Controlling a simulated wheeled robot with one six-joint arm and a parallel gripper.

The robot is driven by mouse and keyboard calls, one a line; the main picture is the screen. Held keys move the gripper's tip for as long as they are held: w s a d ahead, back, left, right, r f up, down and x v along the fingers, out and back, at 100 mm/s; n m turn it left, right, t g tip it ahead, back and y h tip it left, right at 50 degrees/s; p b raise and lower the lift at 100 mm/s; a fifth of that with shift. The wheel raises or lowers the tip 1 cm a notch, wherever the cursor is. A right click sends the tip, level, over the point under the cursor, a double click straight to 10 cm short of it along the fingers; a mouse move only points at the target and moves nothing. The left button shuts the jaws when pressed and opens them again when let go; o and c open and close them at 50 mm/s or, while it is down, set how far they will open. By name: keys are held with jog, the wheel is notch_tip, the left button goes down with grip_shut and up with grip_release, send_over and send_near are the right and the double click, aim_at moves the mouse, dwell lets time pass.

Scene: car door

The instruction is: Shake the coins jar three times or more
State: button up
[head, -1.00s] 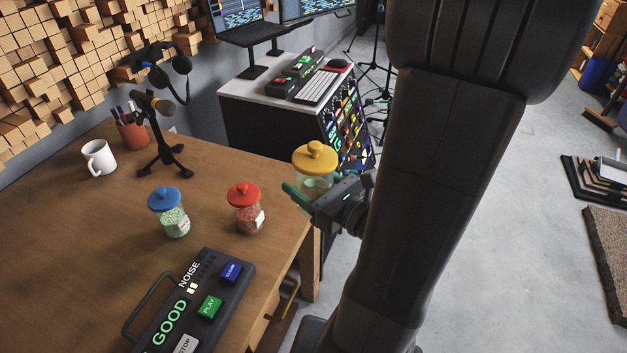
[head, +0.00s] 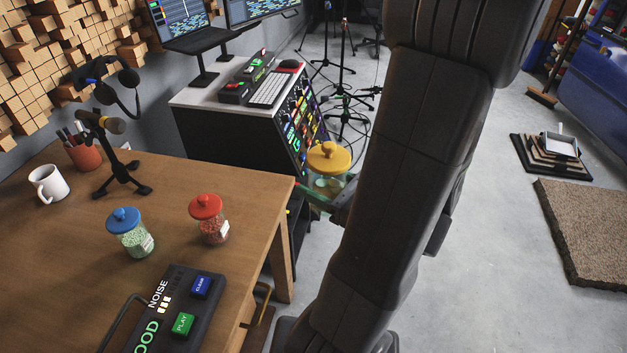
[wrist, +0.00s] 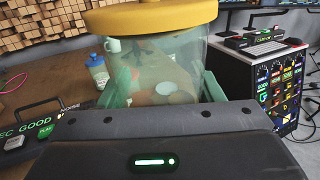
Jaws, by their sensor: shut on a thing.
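The coins jar (head: 327,173) is clear glass with a yellow knobbed lid, and some round coins show inside it. My gripper (head: 318,192) is shut on the jar and holds it upright off the right edge of the wooden table. In the wrist view the jar (wrist: 155,75) fills the upper middle, with its lid cut off at the top and a green finger on each side of the glass. My arm hides part of the gripper in the head view.
A jar with a red lid (head: 209,220) and a jar with a blue lid (head: 130,233) stand on the wooden table (head: 60,270). A noise box with buttons (head: 180,305) is in front of them. A mixer cabinet (head: 230,135) stands behind.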

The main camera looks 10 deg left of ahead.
jog(key=s+a, duration=0.3)
jog(key=a, duration=0.6)
jog(key=shift+a, duration=0.3)
jog(key=shift+w, duration=0.2)
